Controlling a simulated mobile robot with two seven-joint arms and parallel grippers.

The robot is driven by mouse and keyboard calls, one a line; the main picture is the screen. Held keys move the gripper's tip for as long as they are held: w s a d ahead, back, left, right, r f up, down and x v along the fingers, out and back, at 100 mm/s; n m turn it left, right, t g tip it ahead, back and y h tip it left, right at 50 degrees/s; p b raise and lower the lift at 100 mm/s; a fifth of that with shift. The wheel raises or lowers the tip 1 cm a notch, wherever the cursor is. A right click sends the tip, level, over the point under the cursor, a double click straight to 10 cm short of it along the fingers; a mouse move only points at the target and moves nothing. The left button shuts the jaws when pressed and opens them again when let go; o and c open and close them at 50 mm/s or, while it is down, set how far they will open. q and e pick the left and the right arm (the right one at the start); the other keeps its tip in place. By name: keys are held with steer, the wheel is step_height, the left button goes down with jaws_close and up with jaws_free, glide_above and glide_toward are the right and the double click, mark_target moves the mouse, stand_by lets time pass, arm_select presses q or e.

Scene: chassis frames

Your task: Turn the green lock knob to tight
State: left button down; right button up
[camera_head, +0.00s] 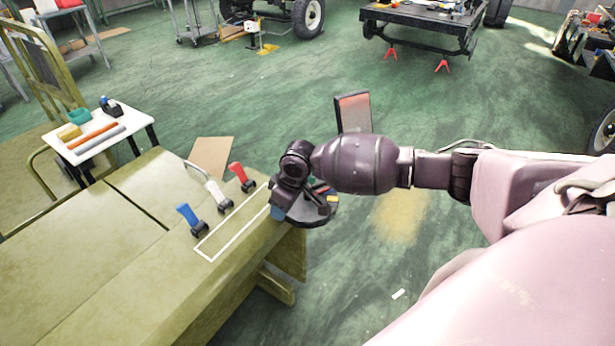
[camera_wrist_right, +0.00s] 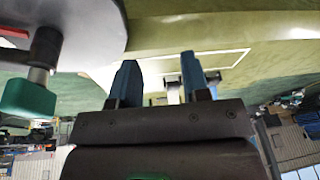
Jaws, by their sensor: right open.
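The green knob (camera_wrist_right: 28,97) shows at the left of the right wrist view, on a dark stem below a grey rounded plate (camera_wrist_right: 75,25). In the head view my right gripper (camera_head: 278,210) is by the right edge of the olive table (camera_head: 120,290). My left gripper is not in view.
A blue lever (camera_head: 188,217), a white lever (camera_head: 216,194) and a red lever (camera_head: 240,176) stand on the table beside a white outline. A dark round base (camera_head: 312,214) and an upright panel (camera_head: 353,112) are close to my right arm. A small white table (camera_head: 98,143) stands behind.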

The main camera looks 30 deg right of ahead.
steer(key=w+d+r+m+g+h+b, duration=0.15)
steer(key=w+d+r, duration=0.35)
steer(key=d+r, duration=0.65)
steer(key=shift+g+h, duration=0.35)
steer(key=shift+h, duration=0.1)
steer(key=f, duration=1)
steer(key=shift+a, duration=0.25)
steer(key=shift+m, duration=0.25)
jaws_close()
